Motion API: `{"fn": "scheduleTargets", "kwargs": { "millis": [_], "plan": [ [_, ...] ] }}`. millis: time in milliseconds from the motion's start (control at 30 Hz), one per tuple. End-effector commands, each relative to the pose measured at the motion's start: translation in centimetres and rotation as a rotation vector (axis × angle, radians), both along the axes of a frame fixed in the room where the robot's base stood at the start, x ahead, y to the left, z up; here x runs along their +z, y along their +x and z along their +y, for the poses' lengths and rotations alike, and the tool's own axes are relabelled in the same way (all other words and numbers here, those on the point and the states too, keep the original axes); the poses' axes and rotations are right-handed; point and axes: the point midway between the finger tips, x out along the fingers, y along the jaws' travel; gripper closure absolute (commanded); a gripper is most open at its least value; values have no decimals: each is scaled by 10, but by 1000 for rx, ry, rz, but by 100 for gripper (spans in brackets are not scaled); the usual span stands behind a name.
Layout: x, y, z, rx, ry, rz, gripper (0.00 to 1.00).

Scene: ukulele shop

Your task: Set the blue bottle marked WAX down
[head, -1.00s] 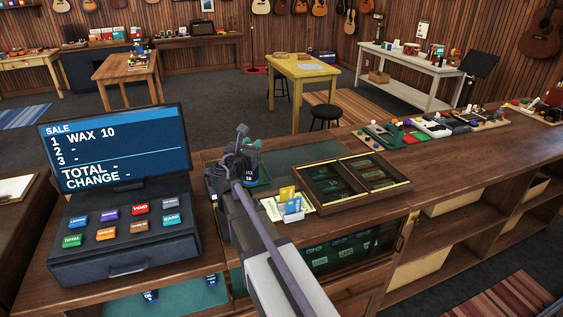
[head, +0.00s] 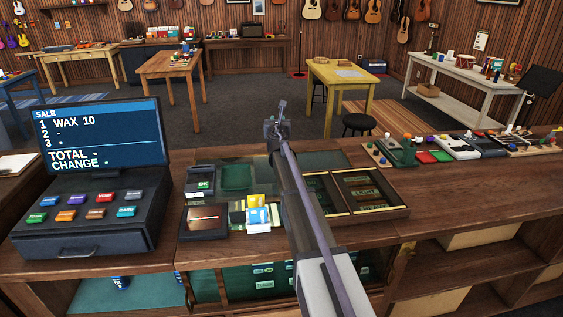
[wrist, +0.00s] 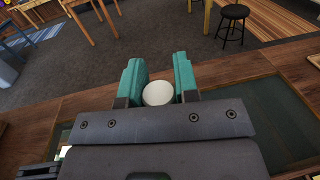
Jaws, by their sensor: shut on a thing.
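My gripper (head: 277,128) is raised over the far side of the shop counter (head: 440,195), beyond the tray. In the wrist view its two teal fingers (wrist: 158,72) are shut on the bottle, of which only the round white top (wrist: 158,93) shows between them. The bottle's blue side and its WAX marking are hidden in both views now. In the head view my wrist and arm cover the bottle. The register screen (head: 97,138) lists WAX 10.
A green square pad (head: 237,177), a small OK device (head: 202,184) and a card holder (head: 258,219) stand left of my arm. A divided tray (head: 402,211) lies right of it. A dark green mat (wrist: 281,118) lies right of the gripper.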

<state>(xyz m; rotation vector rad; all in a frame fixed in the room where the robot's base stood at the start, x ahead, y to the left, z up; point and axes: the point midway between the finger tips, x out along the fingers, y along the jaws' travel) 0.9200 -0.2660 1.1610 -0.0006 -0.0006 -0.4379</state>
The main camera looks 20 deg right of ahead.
Motion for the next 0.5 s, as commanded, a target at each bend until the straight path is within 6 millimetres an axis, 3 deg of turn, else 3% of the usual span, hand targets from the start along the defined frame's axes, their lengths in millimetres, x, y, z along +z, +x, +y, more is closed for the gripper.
{"fn": "scheduleTargets", "kwargs": {
  "millis": [33,100,333,500],
  "plan": [
    [-26,0,-1,-1,0,0,100],
    [-44,0,-1,-2,0,0,100],
    [-54,0,-1,-3,0,0,100],
    [-88,-1,-1,-3,0,0,100]
  ]
}}
